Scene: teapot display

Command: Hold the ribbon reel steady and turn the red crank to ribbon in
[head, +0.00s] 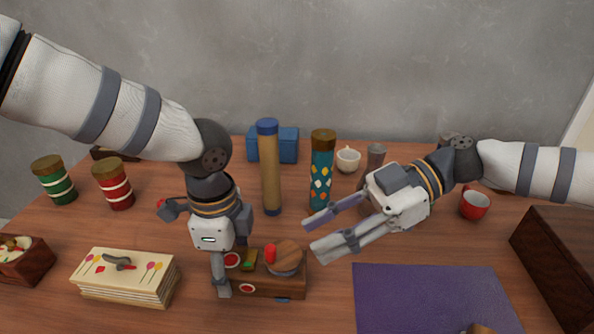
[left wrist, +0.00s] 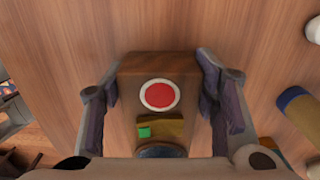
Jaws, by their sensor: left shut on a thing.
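The ribbon reel is a brown wooden block (head: 264,287) on the table, with red discs ringed in white and a green piece on it. It also shows in the left wrist view (left wrist: 160,66). On its right part are a round wooden disc (head: 287,254) and a red knob (head: 270,254), which looks like the crank. My left gripper (head: 228,275) points down with its fingers on both sides of the block's left part, shut on it. My right gripper (head: 320,224) is open and empty, above and to the right of the reel.
A stack of cream cards (head: 125,277) lies left of the reel. A tan tube (head: 269,170) and a patterned canister (head: 321,170) stand behind it. A purple mat (head: 430,295) lies to the right. A red cup (head: 474,204) and a dark wooden box (head: 560,260) are further right.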

